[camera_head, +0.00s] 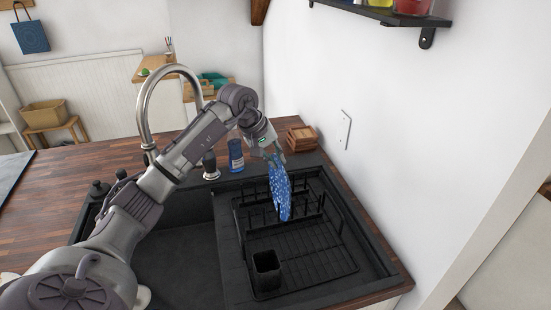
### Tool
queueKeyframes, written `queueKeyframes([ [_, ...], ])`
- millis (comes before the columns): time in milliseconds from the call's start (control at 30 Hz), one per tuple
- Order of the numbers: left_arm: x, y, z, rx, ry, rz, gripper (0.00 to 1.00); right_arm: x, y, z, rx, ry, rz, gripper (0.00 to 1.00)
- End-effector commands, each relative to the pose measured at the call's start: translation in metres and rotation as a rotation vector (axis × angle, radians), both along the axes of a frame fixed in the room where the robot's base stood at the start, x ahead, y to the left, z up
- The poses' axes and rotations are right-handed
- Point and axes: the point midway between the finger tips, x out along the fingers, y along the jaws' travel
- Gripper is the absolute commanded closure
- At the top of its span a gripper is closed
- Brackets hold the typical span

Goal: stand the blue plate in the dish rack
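The blue plate (280,190) is speckled and stands nearly edge-on to the view, upright, with its lower part among the upright prongs of the dish rack (310,262). The rack is black wire and sits in the right part of the dark sink unit. My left gripper (272,152) comes in from the left and is at the plate's top edge. Its fingers are small and partly hidden, but they appear closed on that edge. Whether the plate's bottom rests on the rack cannot be told. My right gripper is out of view.
A tall curved faucet (143,115) rises behind the dark sink basin (180,245), left of the rack. A blue bottle (236,155) and wooden coasters (301,138) stand behind the rack. A black cutlery cup (266,270) occupies the rack's front left. A white wall is close on the right.

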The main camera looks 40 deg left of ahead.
Motion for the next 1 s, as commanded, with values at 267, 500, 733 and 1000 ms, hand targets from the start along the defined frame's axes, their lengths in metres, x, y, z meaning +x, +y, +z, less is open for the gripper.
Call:
queueKeyframes([
  [267,0.0,0.0,0.0,0.001,0.001,0.0,0.65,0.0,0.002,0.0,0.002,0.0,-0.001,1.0],
  [500,-0.004,0.004,0.009,0.004,0.001,0.002,0.65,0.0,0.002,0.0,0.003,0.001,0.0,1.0],
  [733,-0.022,0.013,0.05,0.006,-0.002,0.001,0.65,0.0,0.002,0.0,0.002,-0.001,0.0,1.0],
  [1000,-0.042,0.022,0.094,0.003,-0.001,0.001,0.65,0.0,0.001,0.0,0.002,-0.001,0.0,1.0],
])
